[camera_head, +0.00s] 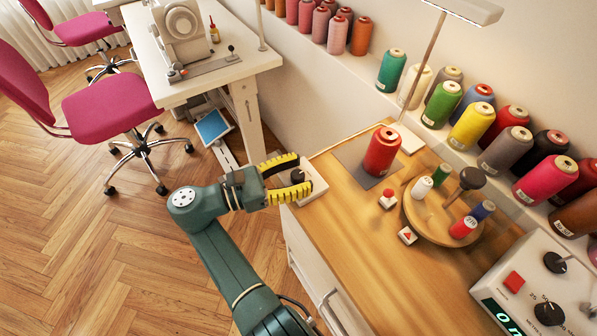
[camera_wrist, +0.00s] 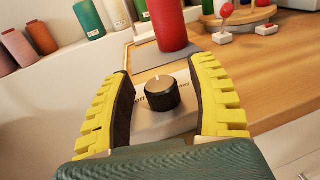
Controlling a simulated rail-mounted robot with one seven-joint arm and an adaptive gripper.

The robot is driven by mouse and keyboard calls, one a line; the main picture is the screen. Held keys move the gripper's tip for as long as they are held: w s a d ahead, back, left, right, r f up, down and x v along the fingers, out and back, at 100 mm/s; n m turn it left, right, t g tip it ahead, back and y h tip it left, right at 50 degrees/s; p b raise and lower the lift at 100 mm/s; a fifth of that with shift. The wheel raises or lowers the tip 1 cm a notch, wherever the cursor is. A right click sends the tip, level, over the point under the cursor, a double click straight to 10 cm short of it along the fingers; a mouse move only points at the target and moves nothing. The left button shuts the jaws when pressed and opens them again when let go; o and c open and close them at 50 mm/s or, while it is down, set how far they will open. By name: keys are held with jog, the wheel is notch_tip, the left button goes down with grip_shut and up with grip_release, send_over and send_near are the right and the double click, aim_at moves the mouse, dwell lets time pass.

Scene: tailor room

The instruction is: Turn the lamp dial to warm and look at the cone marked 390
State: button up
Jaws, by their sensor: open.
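The lamp dial is a black knob (camera_wrist: 161,92) with a white pointer line on a pale box (camera_wrist: 150,122); the lettering beside it is partly hidden. My gripper (camera_wrist: 160,88) is open, its yellow fingers on either side of the knob with gaps left and right. In the head view, my gripper (camera_head: 284,178) is over the pale box (camera_head: 312,188) at the table's left edge. A red cone (camera_head: 381,151) stands upright on a grey mat (camera_head: 352,152) under the lamp (camera_head: 466,8). It also shows in the wrist view (camera_wrist: 166,22). No 390 mark is readable.
A round wooden stand (camera_head: 424,214) with small spools and a knob is right of the mat. A small joystick (camera_head: 388,199) and a button box (camera_head: 407,236) sit nearby. A control box (camera_head: 540,285) is at lower right. Several cones line the back ledge.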

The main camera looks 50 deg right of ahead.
aim_at(298, 174)
notch_tip(298, 174, up, 10)
jog(key=shift+r, duration=0.1)
dwell(0.7)
